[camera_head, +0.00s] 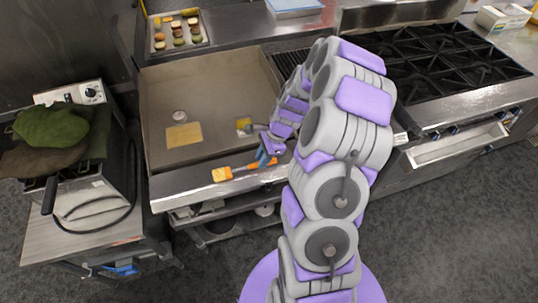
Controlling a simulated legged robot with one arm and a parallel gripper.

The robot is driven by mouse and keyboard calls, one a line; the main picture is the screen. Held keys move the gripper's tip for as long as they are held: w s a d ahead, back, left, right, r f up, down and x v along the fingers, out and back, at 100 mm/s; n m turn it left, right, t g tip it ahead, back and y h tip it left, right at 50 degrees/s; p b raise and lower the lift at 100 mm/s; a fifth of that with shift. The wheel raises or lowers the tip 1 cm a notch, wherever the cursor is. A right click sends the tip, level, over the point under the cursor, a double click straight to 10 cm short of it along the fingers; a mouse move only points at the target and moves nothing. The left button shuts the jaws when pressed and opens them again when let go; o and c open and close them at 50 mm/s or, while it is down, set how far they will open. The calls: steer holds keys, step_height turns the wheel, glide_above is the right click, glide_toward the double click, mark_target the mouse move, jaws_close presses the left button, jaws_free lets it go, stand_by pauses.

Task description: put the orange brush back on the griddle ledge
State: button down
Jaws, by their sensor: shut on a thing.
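The orange brush (222,174) is at the front ledge (192,186) of the griddle. Its orange block end points left and its handle runs right to my gripper (268,158). My gripper is shut on the brush near the handle. The brush appears at or just above the ledge; I cannot tell whether it touches. The griddle plate (210,100) lies behind the ledge. My arm hides the right end of the ledge.
On the griddle plate are a yellow flat piece (184,135), a small round object (179,116) and a small yellow-grey item (243,125). A fryer (80,185) with green cloth stands left. A burner range (440,70) stands right. A tray (180,45) of food sits behind.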

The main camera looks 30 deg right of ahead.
steer(key=d, duration=0.1)
steer(key=w+d, duration=0.1)
steer(key=d, duration=0.1)
steer(key=shift+w+f, duration=0.2)
steer(key=shift+w, duration=0.05)
steer(key=shift+w+d+b, duration=0.3)
steer(key=shift+w+b, duration=0.05)
steer(key=shift+w, duration=0.1)
steer(key=f, duration=0.2)
steer(key=f+b, duration=0.1)
steer(key=shift+d+f, duration=0.25)
steer(key=shift+d, duration=0.05)
steer(key=shift+d+f, duration=0.1)
steer(key=shift+d, duration=0.05)
steer(key=c, duration=1.4)
jaws_free()
steer(key=o, duration=0.5)
steer(key=shift+a, duration=0.3)
steer(key=shift+c, duration=0.2)
steer(key=shift+d, duration=0.1)
